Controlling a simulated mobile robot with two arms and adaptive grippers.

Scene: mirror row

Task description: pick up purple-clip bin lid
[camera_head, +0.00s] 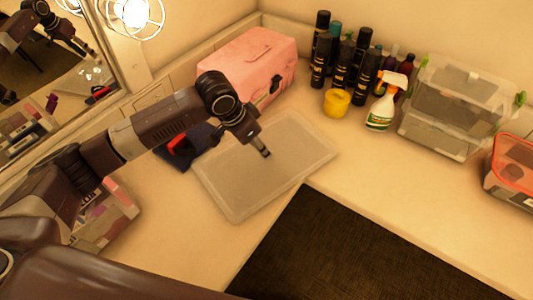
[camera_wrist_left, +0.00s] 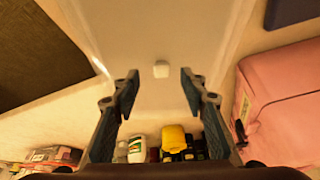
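A flat, translucent rectangular lid (camera_head: 240,190) lies on the counter below my left gripper (camera_head: 265,152). No purple clip can be made out on it. My right gripper is not in view.
A pink case (camera_head: 245,70) stands behind the lid. Dark bottles (camera_head: 320,60), a yellow jar (camera_head: 336,103) and a spray bottle (camera_head: 381,112) stand at the back. Stacked clear bins (camera_head: 440,140) with green clips and a red-rimmed bin (camera_head: 508,185) are right. A filled clear bin (camera_head: 110,220) is left.

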